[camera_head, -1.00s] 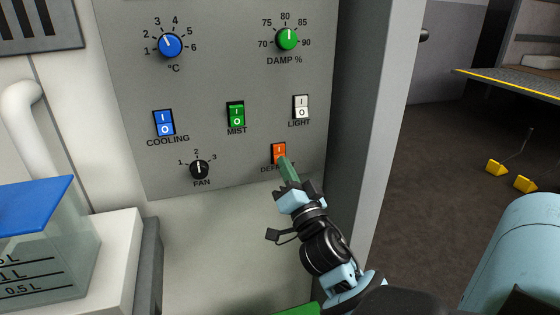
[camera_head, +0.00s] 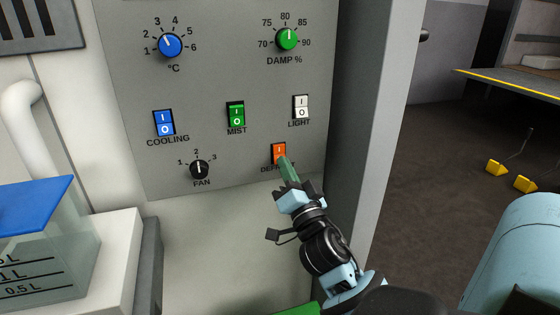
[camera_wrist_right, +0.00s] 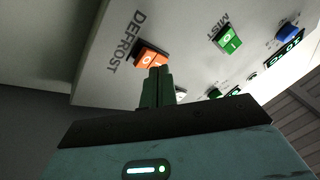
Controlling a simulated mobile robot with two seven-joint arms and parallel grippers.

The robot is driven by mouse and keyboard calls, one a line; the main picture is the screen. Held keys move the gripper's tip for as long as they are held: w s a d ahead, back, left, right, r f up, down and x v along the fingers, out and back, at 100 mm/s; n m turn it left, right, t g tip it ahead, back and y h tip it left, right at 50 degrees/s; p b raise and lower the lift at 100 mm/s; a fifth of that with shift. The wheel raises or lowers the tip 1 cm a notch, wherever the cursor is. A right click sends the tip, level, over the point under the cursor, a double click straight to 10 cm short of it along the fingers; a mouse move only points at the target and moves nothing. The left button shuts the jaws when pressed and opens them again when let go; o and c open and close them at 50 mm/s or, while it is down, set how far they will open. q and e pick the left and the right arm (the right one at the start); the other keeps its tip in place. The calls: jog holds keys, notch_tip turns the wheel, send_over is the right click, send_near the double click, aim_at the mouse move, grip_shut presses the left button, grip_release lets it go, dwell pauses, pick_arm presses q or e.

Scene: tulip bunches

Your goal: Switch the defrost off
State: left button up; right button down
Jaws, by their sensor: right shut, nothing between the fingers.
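The defrost switch (camera_head: 278,152) is an orange rocker low on the grey control panel, with its label partly hidden behind my gripper. It also shows in the right wrist view (camera_wrist_right: 148,56), where its O mark is visible and my fingertips overlap its edge. My right gripper (camera_head: 286,161) has green fingers, shut and empty, with the tips at the lower part of the switch. In the right wrist view the fingers (camera_wrist_right: 157,72) end right at the orange rocker; I cannot tell whether they touch it. My left gripper is not in view.
The mist switch (camera_head: 236,115), light switch (camera_head: 301,107), cooling switch (camera_head: 164,123) and fan knob (camera_head: 199,169) sit around it on the panel (camera_head: 225,75). A grey post (camera_head: 375,130) stands right of the panel. A blue-lidded clear container (camera_head: 40,240) is at lower left.

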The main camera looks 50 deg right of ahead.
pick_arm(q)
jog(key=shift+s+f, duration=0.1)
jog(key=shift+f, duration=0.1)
pick_arm(e)
jog(key=shift+w+d+f, duration=0.15)
jog(key=shift+w, duration=0.2)
pick_arm(q)
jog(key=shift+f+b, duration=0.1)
jog(key=shift+b, duration=0.25)
pick_arm(e)
jog(key=shift+w+d+f, duration=0.15)
jog(key=shift+w+d, duration=0.05)
jog(key=shift+w, duration=0.1)
dwell(0.4)
jog(key=shift+s+a, duration=0.1)
jog(key=shift+s, duration=0.05)
pick_arm(q)
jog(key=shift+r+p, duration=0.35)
jog(key=shift+p, duration=0.05)
pick_arm(e)
jog(key=shift+s+a+r, duration=0.3)
jog(key=shift+s, duration=0.25)
jog(key=shift+s, duration=0.1)
